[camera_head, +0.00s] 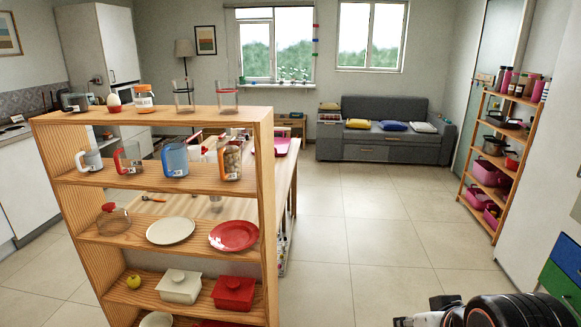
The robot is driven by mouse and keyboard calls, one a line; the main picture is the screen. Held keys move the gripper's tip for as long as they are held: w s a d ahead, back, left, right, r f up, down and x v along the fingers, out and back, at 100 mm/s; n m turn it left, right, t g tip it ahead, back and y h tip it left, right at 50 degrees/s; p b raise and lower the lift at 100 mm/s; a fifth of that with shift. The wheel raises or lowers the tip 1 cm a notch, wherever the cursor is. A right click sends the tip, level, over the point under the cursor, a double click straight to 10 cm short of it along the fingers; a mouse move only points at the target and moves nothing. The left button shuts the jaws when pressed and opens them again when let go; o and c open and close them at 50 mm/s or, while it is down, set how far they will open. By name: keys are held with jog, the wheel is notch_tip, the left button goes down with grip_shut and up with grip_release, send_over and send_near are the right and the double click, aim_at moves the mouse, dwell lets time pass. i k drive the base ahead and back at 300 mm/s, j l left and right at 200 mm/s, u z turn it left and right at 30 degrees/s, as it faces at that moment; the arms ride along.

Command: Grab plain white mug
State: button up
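A white mug (89,159) stands at the left end of the wooden shelf unit's second level from the top. It looks plain, but it is small in the picture, and its handle side is hard to make out. My gripper (422,319) shows only in part at the bottom right edge, far from the mugs. Its fingers are not clear, and I cannot tell whether it is open or shut.
The wooden shelf unit (160,188) fills the left front. Its lower levels hold a white plate (170,231), a red plate (234,236) and lidded pots. A table stands behind it. Another stocked shelf (478,178) stands at the right. The tiled floor (365,235) between them is clear.

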aim_at(194, 151)
jog(key=i+l, duration=0.15)
jog(key=i, duration=0.4)
jog(key=i+l, duration=0.1)
jog(key=i, duration=0.45)
jog(key=i+l, duration=0.15)
jog(key=i, duration=0.4)
jog(key=i+l+u, duration=0.15)
jog(key=i+u, duration=0.3)
jog(key=i+l+u, duration=0.25)
jog(key=u, duration=0.15)
jog(key=i+l+u, duration=0.3)
jog(key=u, duration=0.15)
jog(key=i+l+u, duration=0.2)
jog(key=l+u, duration=0.25)
jog(key=l, duration=0.15)
jog(key=i+l+u, duration=0.15)
jog(key=l, duration=0.2)
jog(key=i+l+u, duration=0.15)
jog(key=l, duration=0.2)
jog(key=i, duration=0.05)
